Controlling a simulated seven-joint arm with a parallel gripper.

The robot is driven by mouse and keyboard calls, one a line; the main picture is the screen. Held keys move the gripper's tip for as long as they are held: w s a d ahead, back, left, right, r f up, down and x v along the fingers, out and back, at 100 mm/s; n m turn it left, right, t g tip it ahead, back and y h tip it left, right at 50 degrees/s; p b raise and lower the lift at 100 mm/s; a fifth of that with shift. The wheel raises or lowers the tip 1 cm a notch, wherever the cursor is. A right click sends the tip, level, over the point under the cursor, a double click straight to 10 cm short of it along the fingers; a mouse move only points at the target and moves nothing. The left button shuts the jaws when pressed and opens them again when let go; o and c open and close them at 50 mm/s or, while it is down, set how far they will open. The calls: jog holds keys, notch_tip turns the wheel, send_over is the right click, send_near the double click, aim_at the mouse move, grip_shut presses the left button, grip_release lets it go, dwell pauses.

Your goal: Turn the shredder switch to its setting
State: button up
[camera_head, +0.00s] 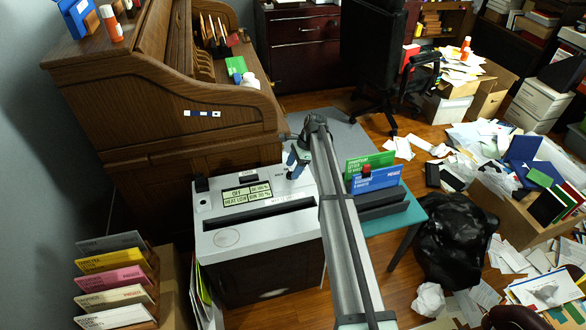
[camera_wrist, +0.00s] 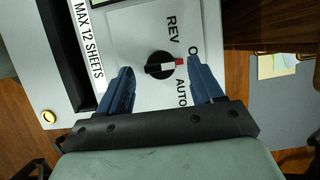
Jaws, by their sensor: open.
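The shredder (camera_head: 290,228) is a grey box with a dark slot along its top. In the wrist view its switch (camera_wrist: 157,66) is a round black knob with a red and white pointer. The pointer faces right, between a partly covered label starting with "O" and "AUTO"; "REV" lies above. My gripper (camera_wrist: 160,67) is open, its blue fingers on either side of the knob in the picture, with visible gaps. Whether the fingertips reach down to knob height I cannot tell. In the head view my gripper (camera_head: 297,158) is over the shredder's back right corner and hides the switch.
A wooden roll-top desk (camera_head: 190,80) stands behind the shredder. To the right, a teal table (camera_head: 408,216) holds green and blue signs in a dark holder. A paper sorter (camera_head: 118,285) is at front left. A black bag (camera_head: 455,240) and loose papers lie to the right.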

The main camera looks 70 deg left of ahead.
jog(key=v, duration=1.3)
